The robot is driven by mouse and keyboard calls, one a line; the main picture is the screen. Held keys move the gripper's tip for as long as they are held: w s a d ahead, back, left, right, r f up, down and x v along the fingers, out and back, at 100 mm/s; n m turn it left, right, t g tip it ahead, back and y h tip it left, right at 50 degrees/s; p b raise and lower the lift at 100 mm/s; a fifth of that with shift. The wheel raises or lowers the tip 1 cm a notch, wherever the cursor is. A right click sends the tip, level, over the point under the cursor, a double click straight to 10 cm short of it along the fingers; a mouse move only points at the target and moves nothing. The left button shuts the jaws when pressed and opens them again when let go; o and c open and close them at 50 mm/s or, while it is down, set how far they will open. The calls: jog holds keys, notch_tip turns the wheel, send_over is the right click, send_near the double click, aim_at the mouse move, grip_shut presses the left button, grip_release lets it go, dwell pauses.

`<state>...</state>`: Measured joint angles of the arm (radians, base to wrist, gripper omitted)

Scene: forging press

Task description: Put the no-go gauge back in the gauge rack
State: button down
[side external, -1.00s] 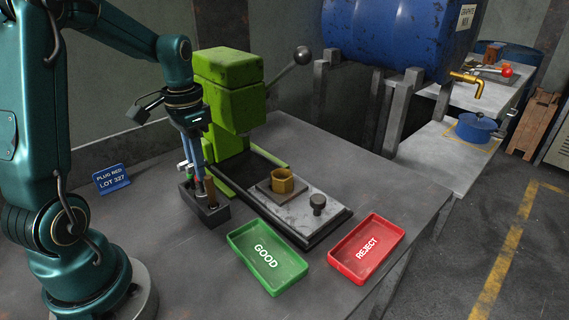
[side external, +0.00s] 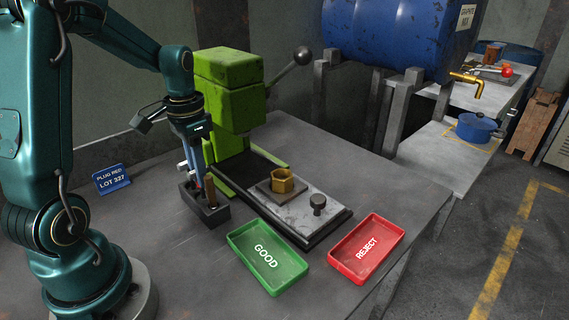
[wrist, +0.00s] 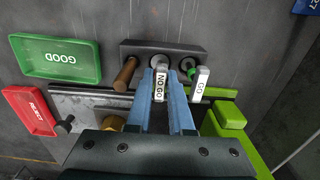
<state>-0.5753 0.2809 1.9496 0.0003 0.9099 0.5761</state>
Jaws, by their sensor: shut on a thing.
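The no-go gauge (wrist: 160,88), with a white NO GO label, stands between the two blue fingers of my gripper (wrist: 163,77). My gripper is shut on it, over the dark gauge rack (wrist: 132,47). In the side view my gripper (side external: 199,182) points down at the rack (side external: 213,217); its fingers largely hide the gauge there. In the wrist view the gauge lines up with the rack's middle place. How deep it sits in the rack is hidden. The go gauge (wrist: 201,83), with a GO label and green part, stands at the rack's right end.
A brown-handled piece (wrist: 125,73) stands in the rack's left place. The green press (side external: 228,100) rises close behind the rack. The green GOOD tray (side external: 268,258) and red REJECT tray (side external: 366,249) lie to the right. A brass hex piece (side external: 282,182) sits on the press plate.

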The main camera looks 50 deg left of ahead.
jog(key=c, duration=0.7)
grip_release()
jog(key=shift+r, duration=0.1)
jog(key=shift+r, duration=4.9)
